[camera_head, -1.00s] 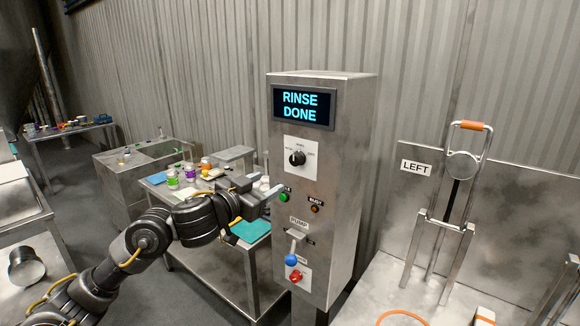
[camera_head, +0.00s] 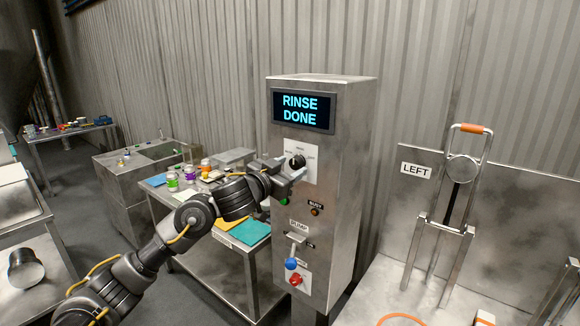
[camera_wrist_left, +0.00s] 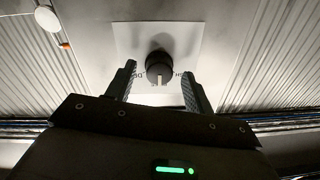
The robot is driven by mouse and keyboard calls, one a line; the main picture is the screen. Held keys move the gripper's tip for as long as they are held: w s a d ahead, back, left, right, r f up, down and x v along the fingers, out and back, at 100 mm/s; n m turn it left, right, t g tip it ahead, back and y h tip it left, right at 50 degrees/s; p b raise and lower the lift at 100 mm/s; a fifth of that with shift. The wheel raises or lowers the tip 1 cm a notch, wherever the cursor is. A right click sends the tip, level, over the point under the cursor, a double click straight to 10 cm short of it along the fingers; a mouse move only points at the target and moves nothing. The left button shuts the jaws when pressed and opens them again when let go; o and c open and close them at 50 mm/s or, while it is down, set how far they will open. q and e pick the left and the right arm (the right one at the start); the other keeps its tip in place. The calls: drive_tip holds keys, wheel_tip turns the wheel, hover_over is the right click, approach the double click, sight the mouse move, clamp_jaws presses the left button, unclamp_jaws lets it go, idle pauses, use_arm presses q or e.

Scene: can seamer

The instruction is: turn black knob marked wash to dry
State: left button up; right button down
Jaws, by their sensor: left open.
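The black knob (camera_head: 297,161) sits on a white label plate (camera_head: 312,150) on the front of the grey metal cabinet, below a screen (camera_head: 303,109) reading "RINSE DONE". My left gripper (camera_head: 290,172) is at the plate, its fingers just below and beside the knob, partly covering the plate. In the left wrist view the knob (camera_wrist_left: 159,67) stands between and just beyond the tips of my left gripper (camera_wrist_left: 160,84). The two fingers are apart, one on each side, with nothing held. I cannot tell whether they touch the knob. My right gripper is not in view.
A cluttered table (camera_head: 262,262) stands behind my left arm. A metal stand marked LEFT is at right.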

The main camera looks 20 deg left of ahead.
use_arm(q)
drive_tip(key=shift+w+d, duration=0.1)
drive_tip(key=shift+w, duration=0.2)
drive_tip(key=c, duration=1)
drive_tip(key=shift+m, duration=0.4)
drive_tip(key=m+b, duration=0.2)
drive_tip(key=m, duration=0.2)
drive_tip(key=shift+f+m+b, duration=0.15)
drive_tip(key=shift+m+b, duration=0.25)
drive_tip(key=m+b, duration=0.2)
drive_tip(key=m, duration=0.2)
drive_tip(key=shift+m+b, duration=0.3)
drive_tip(key=shift+m, duration=0.1)
drive_tip(key=shift+m+b, duration=0.4)
drive_tip(key=shift+m, duration=0.4)
